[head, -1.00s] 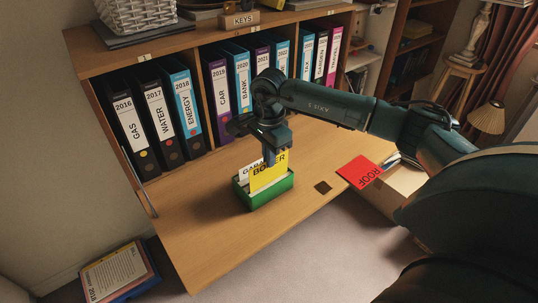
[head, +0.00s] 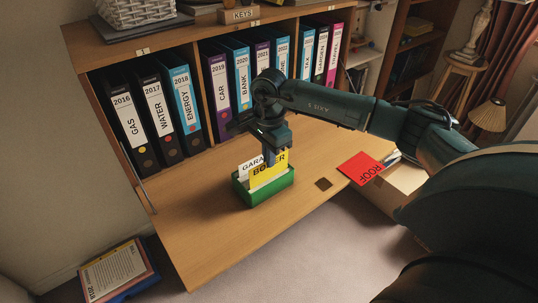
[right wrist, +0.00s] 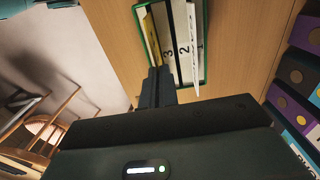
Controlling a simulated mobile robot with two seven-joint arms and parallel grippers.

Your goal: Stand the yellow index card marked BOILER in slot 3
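The yellow index card marked BOILER (head: 266,176) stands upright in the green card box (head: 266,198) on the desk flap, its lower part hidden by the box wall. My right gripper (head: 270,157) is above the box, with its fingers shut on the card's top edge. In the right wrist view, the gripper (right wrist: 158,84) covers part of the yellow card (right wrist: 149,38), which stands at the side of the box marked 3. A white card marked GARA..., its end hidden (head: 250,166), stands behind it; that white card (right wrist: 191,50) is near the mark 2. My left gripper is out of view.
A dark square (head: 323,184) is on the flap. Upright binders (head: 130,125) line the shelf behind. The flap's front left is clear.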

